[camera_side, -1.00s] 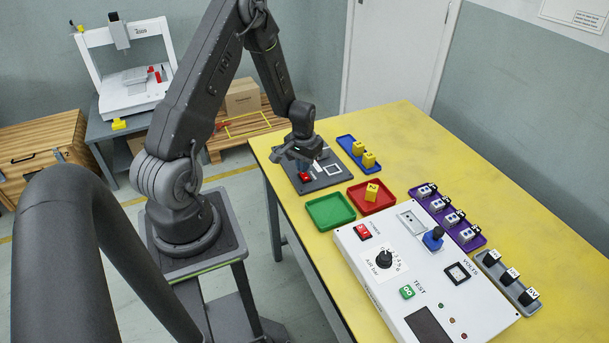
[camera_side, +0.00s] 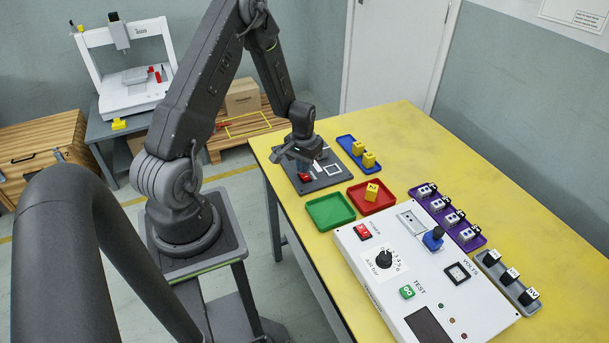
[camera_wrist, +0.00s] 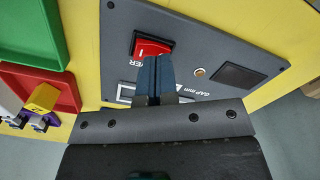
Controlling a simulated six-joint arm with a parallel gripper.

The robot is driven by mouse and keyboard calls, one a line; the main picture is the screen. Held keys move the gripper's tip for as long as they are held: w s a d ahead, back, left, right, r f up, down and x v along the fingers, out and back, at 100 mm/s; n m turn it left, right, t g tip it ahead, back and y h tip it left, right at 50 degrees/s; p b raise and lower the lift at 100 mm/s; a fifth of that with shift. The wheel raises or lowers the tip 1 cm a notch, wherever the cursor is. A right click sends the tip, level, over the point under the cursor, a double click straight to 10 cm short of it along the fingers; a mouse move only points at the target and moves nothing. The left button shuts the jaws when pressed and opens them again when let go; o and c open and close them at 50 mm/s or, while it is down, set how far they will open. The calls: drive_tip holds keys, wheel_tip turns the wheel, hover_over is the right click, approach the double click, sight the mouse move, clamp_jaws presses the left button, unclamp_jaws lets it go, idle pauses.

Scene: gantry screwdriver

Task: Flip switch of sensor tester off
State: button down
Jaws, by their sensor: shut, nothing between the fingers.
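The dark grey panel (camera_side: 330,181), marked "GAP mm" in the wrist view (camera_wrist: 211,50), lies at the far left of the yellow table. Its red rocker switch (camera_side: 305,177) shows beside the gripper, and also in the wrist view (camera_wrist: 148,46). My gripper (camera_side: 303,167) points down over this panel. In the wrist view its two blue-grey fingers (camera_wrist: 153,62) are together and empty, their tips overlapping the lower edge of the switch. I cannot tell whether they touch it. Part of the switch and its lettering are hidden by the fingers.
A green tray (camera_side: 330,221), a red tray (camera_side: 385,206) with a yellow cube (camera_side: 371,192), and a blue tray (camera_side: 347,142) with yellow cubes sit close to the panel. A large white tester box (camera_side: 405,318) stands nearer. The table's back right is clear.

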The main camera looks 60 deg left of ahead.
drive_tip(key=shift+r, duration=3.05)
drive_tip(key=w+d+r+m+t, duration=0.1)
drive_tip(key=d+r+m, duration=0.1)
drive_tip(key=d+r, duration=0.7)
drive_tip(key=s+d+r+m+t, duration=0.4)
drive_tip(key=s+d+r, duration=1)
drive_tip(key=d+r, duration=0.2)
drive_tip(key=shift+r+t, duration=0.3)
drive_tip(key=shift+r, duration=0.4)
drive_tip(key=shift+s, duration=0.1)
